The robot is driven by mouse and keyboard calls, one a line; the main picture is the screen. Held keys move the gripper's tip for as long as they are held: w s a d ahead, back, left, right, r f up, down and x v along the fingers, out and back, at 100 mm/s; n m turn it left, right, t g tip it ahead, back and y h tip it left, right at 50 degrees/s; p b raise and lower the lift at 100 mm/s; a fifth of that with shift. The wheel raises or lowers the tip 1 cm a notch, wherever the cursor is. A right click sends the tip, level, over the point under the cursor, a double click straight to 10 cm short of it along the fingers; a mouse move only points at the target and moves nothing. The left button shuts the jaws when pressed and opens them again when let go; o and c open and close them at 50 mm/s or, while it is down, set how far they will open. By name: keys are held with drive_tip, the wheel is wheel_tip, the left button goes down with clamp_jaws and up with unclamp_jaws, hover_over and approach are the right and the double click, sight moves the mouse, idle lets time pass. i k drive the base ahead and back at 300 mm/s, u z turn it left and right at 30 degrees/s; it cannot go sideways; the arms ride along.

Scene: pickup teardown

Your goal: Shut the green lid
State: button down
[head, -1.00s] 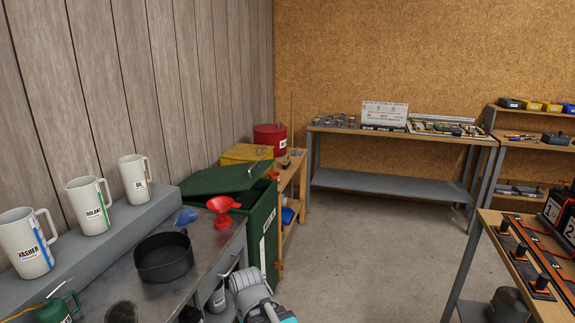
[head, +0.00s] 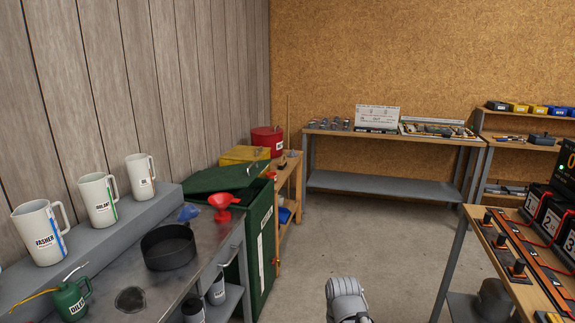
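The green lid (head: 222,179) is on top of the green bin (head: 262,238), which stands between the metal bench and a wooden bench. The lid is tilted, raised above the bin's rim, with a dark gap under its front edge. A thin metal handle or bar shows near its right end. A grey part of my arm shows at the bottom centre, apart from the bin. My gripper is not in view.
The metal bench (head: 210,258) with a red funnel (head: 223,201) and a black pan (head: 168,247) stands at left, close to the bin. A wooden bench with battery gear (head: 515,262) stands at right. The concrete floor (head: 375,240) between is clear.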

sight(238, 176)
drive_tip(key=z, duration=0.45)
drive_tip(key=k, duration=0.6)
drive_tip(key=z, duration=0.4)
drive_tip(key=i, duration=1.85)
drive_tip(key=u, duration=0.95)
drive_tip(key=i, duration=0.45)
drive_tip(key=u, duration=0.75)
drive_tip(key=i, duration=0.55)
drive_tip(key=u, duration=0.3)
